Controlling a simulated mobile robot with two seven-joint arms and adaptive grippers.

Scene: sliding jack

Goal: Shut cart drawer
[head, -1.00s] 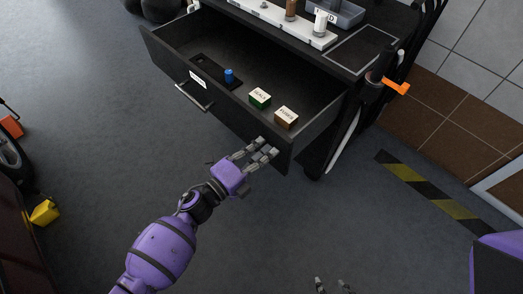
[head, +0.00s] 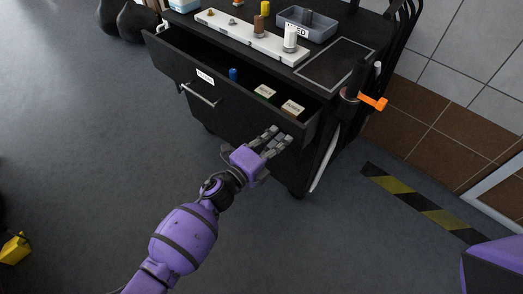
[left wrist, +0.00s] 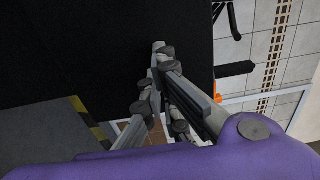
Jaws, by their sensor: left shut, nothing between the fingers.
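The black cart drawer (head: 245,103) is partly open in the head view, with a small strip of its inside showing. Its front has a white label and a metal bar handle (head: 199,93). My left gripper (head: 276,140) is shut and empty at the right end of the drawer front. In the left wrist view its fingers (left wrist: 160,75) overlap a dark panel; contact is hard to tell. My right gripper is not in view.
The cart top (head: 336,62) carries a white rack (head: 247,38) with several pegs and a grey bin (head: 306,24). An orange-handled item (head: 372,102) is on the cart's right side. Yellow-black floor tape (head: 425,206) lies at right. The floor in front is clear.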

